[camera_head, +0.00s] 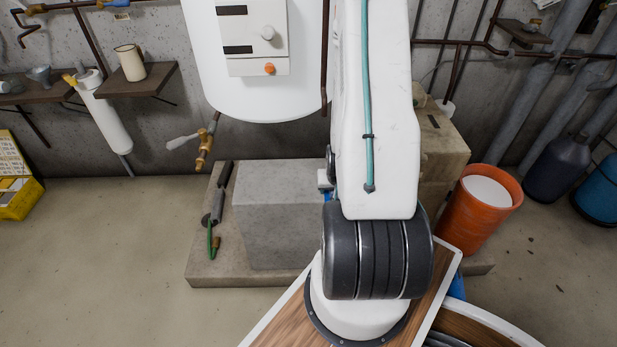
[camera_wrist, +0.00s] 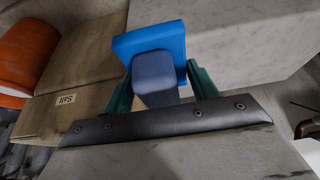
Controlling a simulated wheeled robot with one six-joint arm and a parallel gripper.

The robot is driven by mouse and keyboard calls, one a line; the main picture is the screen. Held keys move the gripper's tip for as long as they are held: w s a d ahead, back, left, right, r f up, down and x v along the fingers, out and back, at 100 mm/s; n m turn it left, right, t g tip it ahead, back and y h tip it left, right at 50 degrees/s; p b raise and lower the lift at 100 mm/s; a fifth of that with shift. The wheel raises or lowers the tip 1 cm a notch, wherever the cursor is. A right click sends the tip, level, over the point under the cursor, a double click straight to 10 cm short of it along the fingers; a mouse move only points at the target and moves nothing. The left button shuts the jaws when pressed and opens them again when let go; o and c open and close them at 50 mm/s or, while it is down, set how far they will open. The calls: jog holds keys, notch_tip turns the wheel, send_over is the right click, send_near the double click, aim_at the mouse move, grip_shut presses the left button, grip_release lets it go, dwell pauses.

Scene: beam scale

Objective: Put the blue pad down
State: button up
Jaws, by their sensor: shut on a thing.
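The blue pad (camera_wrist: 150,40) shows in the wrist view as a bright blue slab with a duller blue-grey block (camera_wrist: 155,78) on its near side. My gripper (camera_wrist: 158,88) has its two teal fingers closed on either side of that block, so the pad is held out beyond the fingertips. I cannot tell whether the pad touches either. In the head view my arm hides most of the gripper; a small bit of blue shows beside the arm.
In the head view a grey concrete block (camera_head: 280,222) stands on a low slab (camera_head: 225,274). An orange bucket (camera_head: 478,225) with white contents stands at the right. A white tank (camera_head: 205,60) hangs on the wall behind. Open floor lies at the left.

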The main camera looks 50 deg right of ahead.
send_over(308, 177)
jog(key=shift+s+a+f, duration=0.4)
jog(key=shift+a+f, duration=0.05)
jog(key=shift+f, duration=1.95)
jog(key=shift+f, duration=0.1)
jog(key=o, duration=1.2)
